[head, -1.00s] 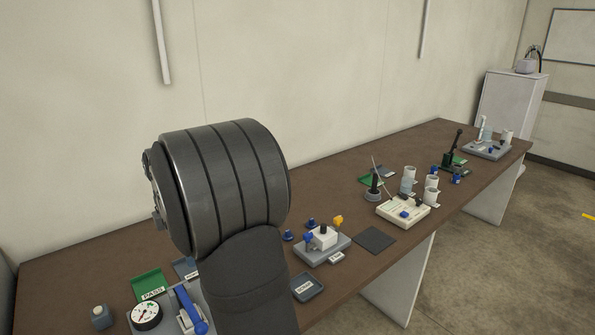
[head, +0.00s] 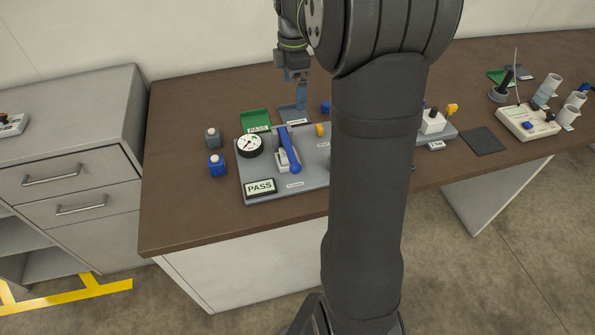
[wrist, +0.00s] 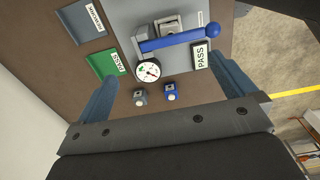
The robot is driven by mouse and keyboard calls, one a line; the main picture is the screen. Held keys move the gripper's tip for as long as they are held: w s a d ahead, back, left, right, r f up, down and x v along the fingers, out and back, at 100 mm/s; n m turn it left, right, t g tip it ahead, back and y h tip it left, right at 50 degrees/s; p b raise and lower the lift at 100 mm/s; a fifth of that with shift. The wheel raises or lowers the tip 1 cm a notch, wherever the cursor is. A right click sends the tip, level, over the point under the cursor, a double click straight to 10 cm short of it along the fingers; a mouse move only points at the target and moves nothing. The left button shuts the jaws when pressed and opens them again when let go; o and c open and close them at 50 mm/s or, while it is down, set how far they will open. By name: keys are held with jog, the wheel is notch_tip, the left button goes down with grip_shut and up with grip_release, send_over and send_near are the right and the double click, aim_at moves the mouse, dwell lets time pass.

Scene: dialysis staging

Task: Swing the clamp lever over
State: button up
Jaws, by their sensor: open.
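The clamp lever (head: 288,150) is a blue bar with a ball end on a pale bracket, fixed to a grey plate (head: 312,193). It lies low, with its ball towards the plate's front edge. In the wrist view the lever (wrist: 178,41) runs across the upper middle, ball at right. A round dial gauge (head: 250,146) sits beside it. My gripper (wrist: 162,68) is open and empty, its blue fingers apart, with the gauge and lever seen beyond them. In the head view my gripper (head: 299,96) is behind the plate, partly cut off by my arm.
A PASS sign (head: 261,187) stands on the plate's front left corner. A green tray (head: 255,120) and a grey tray (head: 294,114) lie behind. A grey block (head: 212,137) and a blue block (head: 216,164) stand left. My arm hides the plate's right end.

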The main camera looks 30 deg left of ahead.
aim_at(289, 149)
jog(key=shift+c, duration=0.9)
jog(key=s+f+h, duration=0.2)
jog(key=s+f, duration=0.1)
jog(key=s+a+f+h, duration=0.1)
jog(key=s+f+h, duration=0.1)
jog(key=s+f, duration=0.1)
jog(key=s+f+t+h, duration=0.1)
jog(key=s+f, duration=0.2)
jog(key=f, duration=0.1)
jog(key=shift+a+f+h, duration=0.1)
jog(key=shift+a+h, duration=0.3)
jog(key=c, duration=1.8)
jog(key=s+f+t+h, duration=0.1)
jog(key=s+f+t, duration=0.1)
jog(key=s+f+t+h, duration=0.1)
jog(key=s+t, duration=0.1)
jog(key=s, duration=0.1)
jog(key=s+f+n+t+h, duration=0.1)
jog(key=s+f+t+h, duration=0.1)
jog(key=s, duration=0.1)
jog(key=shift+a+f+t, duration=0.3)
jog(key=shift+a, duration=0.1)
grip_shut()
jog(key=shift+s+a+f+t, duration=0.1)
jog(key=shift+s+t, duration=0.15)
jog(key=shift+t, duration=0.05)
jog(key=x, duration=1)
